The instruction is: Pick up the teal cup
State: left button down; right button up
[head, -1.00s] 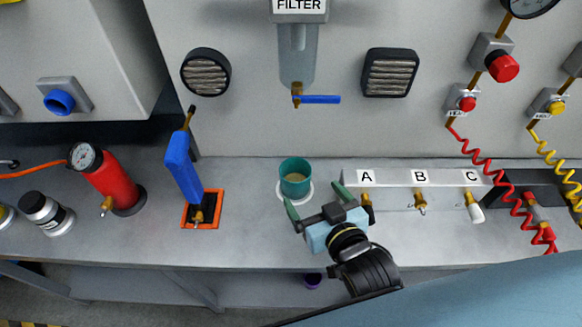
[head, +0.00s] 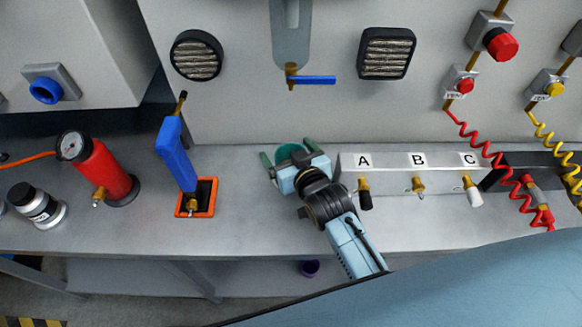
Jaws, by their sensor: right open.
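The teal cup (head: 290,153) stands on the grey bench below the filter, mostly hidden behind my right gripper. My right gripper (head: 284,158) is open, with one green finger on the left side of the cup and the other at its right. The fingers look to be around the cup or just beside it; I cannot tell whether they touch it. My left gripper is not in view.
A manifold block (head: 390,161) marked A, B, C stands close right of the gripper. A blue lever (head: 177,155) in an orange frame and a red cylinder (head: 100,172) stand left. The filter's blue-handled valve (head: 312,80) hangs above. The bench front (head: 260,235) is clear.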

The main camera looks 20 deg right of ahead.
jog(key=shift+w, duration=0.1)
jog(key=c, duration=1.1)
